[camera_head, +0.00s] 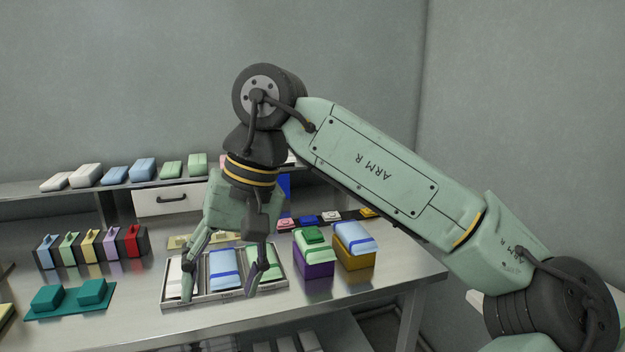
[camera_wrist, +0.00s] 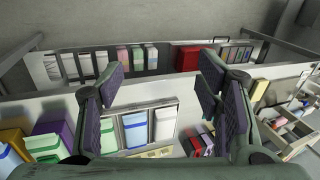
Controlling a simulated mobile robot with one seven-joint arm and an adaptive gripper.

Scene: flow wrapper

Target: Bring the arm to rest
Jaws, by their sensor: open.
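My gripper (camera_head: 222,284) hangs down in the head view at the end of the bent arm. Its fingers are spread, with nothing held between them. It is over or in front of a shallow metal tray (camera_head: 210,300) with a white pack, a blue pack (camera_head: 224,268) and a green pack; I cannot tell how high above. In the wrist view the fingers of my gripper (camera_wrist: 160,86) stand wide apart. The tray (camera_wrist: 178,107) shows below them there, with blue and white packs in it. The fingers hide parts of the tray in the head view.
A purple box (camera_head: 314,268) with a green-and-white pack on top and an ochre box (camera_head: 354,262) with a blue pack stand right of the tray. Coloured blocks (camera_head: 90,248) and a teal fixture (camera_head: 70,298) are left. A shelf with packs (camera_head: 143,170) runs behind.

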